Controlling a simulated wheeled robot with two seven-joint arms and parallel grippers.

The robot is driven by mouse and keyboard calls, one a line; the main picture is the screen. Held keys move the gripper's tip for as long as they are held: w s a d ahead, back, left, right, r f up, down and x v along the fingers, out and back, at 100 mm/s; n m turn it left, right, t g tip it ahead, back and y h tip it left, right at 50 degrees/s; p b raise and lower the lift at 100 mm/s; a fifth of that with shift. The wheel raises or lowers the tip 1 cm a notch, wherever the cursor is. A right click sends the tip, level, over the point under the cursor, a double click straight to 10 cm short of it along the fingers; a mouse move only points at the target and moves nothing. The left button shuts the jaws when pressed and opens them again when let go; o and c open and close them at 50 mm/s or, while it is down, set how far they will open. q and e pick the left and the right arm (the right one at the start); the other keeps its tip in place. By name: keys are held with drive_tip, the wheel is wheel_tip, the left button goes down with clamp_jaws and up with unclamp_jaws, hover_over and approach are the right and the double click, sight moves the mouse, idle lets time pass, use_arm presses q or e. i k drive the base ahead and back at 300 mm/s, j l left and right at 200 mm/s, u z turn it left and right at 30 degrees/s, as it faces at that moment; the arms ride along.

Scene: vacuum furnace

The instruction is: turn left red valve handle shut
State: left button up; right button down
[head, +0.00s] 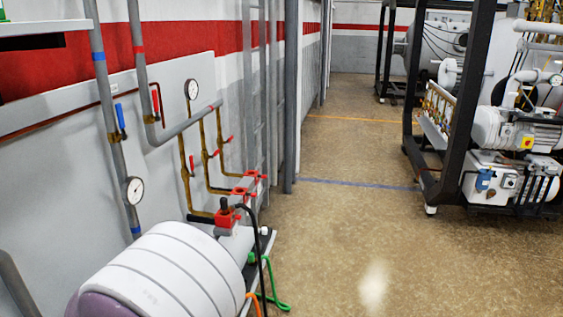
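A red lever handle (155,101) sits on the grey pipe (139,62) on the left wall panel; it is the leftmost red lever I see. It points roughly up and down, nearly in line with the pipe. Three smaller red levers sit to its right on thin brass pipes: a left one (192,164), a middle one (214,153) and a right one (227,140). A blue lever (120,117) is on another grey pipe to the left. Neither of my grippers shows in the head view, and nothing touches the levers.
A large white banded cylinder (165,268) fills the lower left, in front of the wall piping. Round gauges (134,190) hang on the pipes. Green and orange hoses lie beside it. The speckled floor (350,230) is open in the middle. A wheeled black-framed machine (440,130) stands at right.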

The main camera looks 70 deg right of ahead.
sight(191, 157)
drive_tip(key=l+z, duration=0.3)
drive_tip(key=l, duration=0.15)
drive_tip(key=i+l+z, duration=0.1)
drive_tip(key=l+z, duration=0.15)
drive_tip(key=l, duration=0.2)
drive_tip(key=i+l+z, duration=0.1)
drive_tip(key=l+z, duration=0.2)
drive_tip(key=i+l+z, duration=0.3)
drive_tip(key=l, duration=0.2)
drive_tip(key=i+l+z, duration=0.1)
drive_tip(key=i+l, duration=0.35)
drive_tip(key=i+l+z, duration=0.15)
drive_tip(key=i+l, duration=0.3)
drive_tip(key=i, duration=0.1)
